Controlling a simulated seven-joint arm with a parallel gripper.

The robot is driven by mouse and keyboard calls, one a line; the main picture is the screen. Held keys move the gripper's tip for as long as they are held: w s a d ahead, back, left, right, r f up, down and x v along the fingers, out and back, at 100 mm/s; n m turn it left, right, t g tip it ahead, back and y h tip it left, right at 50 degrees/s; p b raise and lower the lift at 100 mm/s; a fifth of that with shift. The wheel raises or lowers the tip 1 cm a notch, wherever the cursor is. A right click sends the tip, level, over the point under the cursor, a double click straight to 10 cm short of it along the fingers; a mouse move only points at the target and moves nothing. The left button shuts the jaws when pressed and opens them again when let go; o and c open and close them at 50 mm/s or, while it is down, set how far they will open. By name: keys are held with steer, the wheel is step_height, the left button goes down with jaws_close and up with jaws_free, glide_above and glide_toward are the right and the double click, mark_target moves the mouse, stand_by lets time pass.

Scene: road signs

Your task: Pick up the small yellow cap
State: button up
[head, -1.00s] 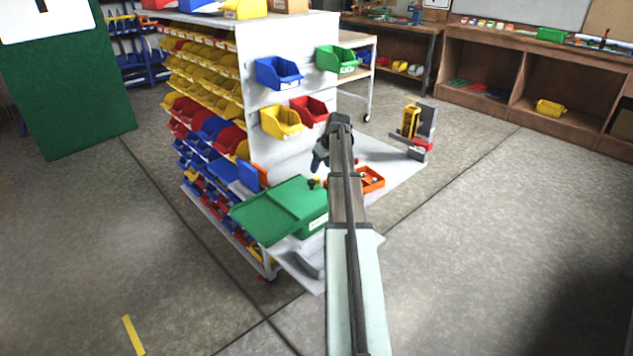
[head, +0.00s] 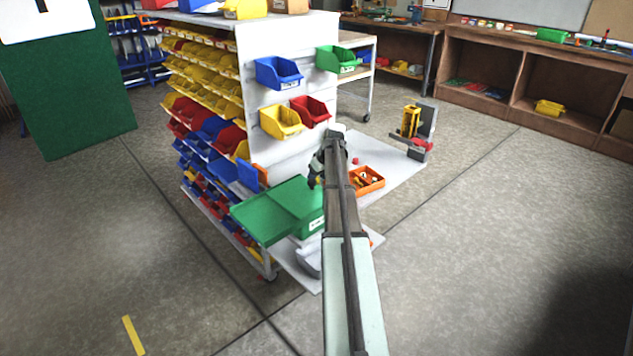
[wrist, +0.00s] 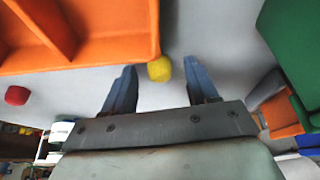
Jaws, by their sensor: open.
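The small yellow cap (wrist: 159,69) lies on the pale shelf surface beside the corner of the orange tray, in the upper middle of the wrist view. My gripper (wrist: 160,74) is open, with its two dark blue fingertips on either side of the cap and a gap to each. The fingers do not appear to hold it. In the head view my gripper (head: 316,172) is low over the shelf, between the green bin and the orange tray. The cap cannot be made out there, apparently hidden by my gripper and arm.
The orange tray (head: 366,181) with small parts stands right of my gripper; its wall (wrist: 110,58) is close to the cap. A red cap (wrist: 17,95) lies farther left. A green bin (head: 310,226) stands nearby. The bin rack's white panel (head: 285,150) rises behind.

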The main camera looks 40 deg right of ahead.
steer(key=shift+c, duration=0.2)
jaws_close()
stand_by(0.3)
